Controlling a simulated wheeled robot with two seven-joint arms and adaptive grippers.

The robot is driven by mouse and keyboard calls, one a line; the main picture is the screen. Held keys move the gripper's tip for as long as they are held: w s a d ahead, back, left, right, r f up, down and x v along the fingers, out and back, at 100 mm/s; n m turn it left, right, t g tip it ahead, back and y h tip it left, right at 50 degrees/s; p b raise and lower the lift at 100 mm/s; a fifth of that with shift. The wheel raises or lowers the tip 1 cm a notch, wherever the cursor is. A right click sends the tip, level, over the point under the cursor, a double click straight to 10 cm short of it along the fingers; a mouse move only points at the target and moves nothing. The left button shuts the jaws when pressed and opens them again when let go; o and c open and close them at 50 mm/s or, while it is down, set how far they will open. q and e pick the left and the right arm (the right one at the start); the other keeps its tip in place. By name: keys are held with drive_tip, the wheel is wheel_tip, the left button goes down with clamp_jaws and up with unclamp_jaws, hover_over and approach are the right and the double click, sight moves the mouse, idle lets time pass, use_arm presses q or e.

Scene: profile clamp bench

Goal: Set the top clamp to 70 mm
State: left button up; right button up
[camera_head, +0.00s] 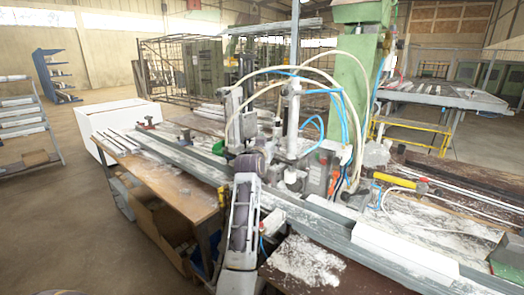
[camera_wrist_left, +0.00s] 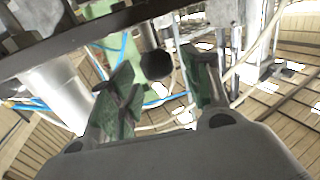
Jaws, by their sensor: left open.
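The clamp machine has two upright metal clamp columns, a left one (camera_head: 234,120) and a right one (camera_head: 291,122), with hoses arching over them. I cannot tell which part is the top clamp, and no scale reading is legible. My left gripper (camera_head: 252,160) reaches in close in front of these columns; its fingertips are largely hidden in the head view. In the left wrist view my left gripper (camera_wrist_left: 163,88) is open, its green-padded fingers apart. A dark round knob (camera_wrist_left: 156,65) on a metal rod shows between and beyond the fingers; contact cannot be told.
A long metal profile rail (camera_head: 180,155) runs along the wooden bench (camera_head: 150,172). A white block (camera_head: 405,252) lies at the right front. A green post (camera_head: 356,75) stands behind the clamps. Blue and white hoses hang close around the gripper.

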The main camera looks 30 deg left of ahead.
use_arm(q)
drive_tip(key=v, duration=1)
idle(0.8)
